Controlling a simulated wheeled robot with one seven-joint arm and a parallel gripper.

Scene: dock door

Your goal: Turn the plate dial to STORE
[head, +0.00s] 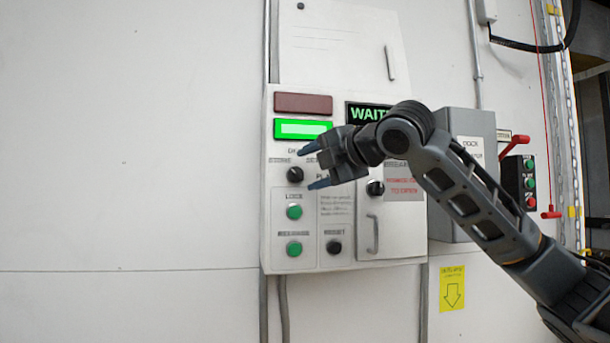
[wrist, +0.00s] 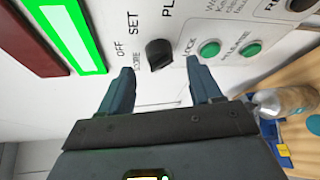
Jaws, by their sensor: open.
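The plate dial is a black knob (head: 295,174) at the left of the white control panel (head: 345,262). In the wrist view the dial (wrist: 159,54) sits near the labels OFF, SET and STORE. I cannot read clearly which label its pointer faces. My gripper (head: 308,169) is open and empty. In the head view its fingertips are just right of the dial, one higher and one lower. In the wrist view the gripper (wrist: 160,66) has the dial ahead of and between its fingertips, seemingly apart from them.
A lit green bar (head: 303,129) is above the dial. Green LOCK (head: 294,212) and RELEASE (head: 294,249) buttons and a black RESET knob (head: 334,247) are below. A WAIT sign (head: 366,112), another black knob (head: 375,188) and a door handle (head: 372,234) are right. The left wall is bare.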

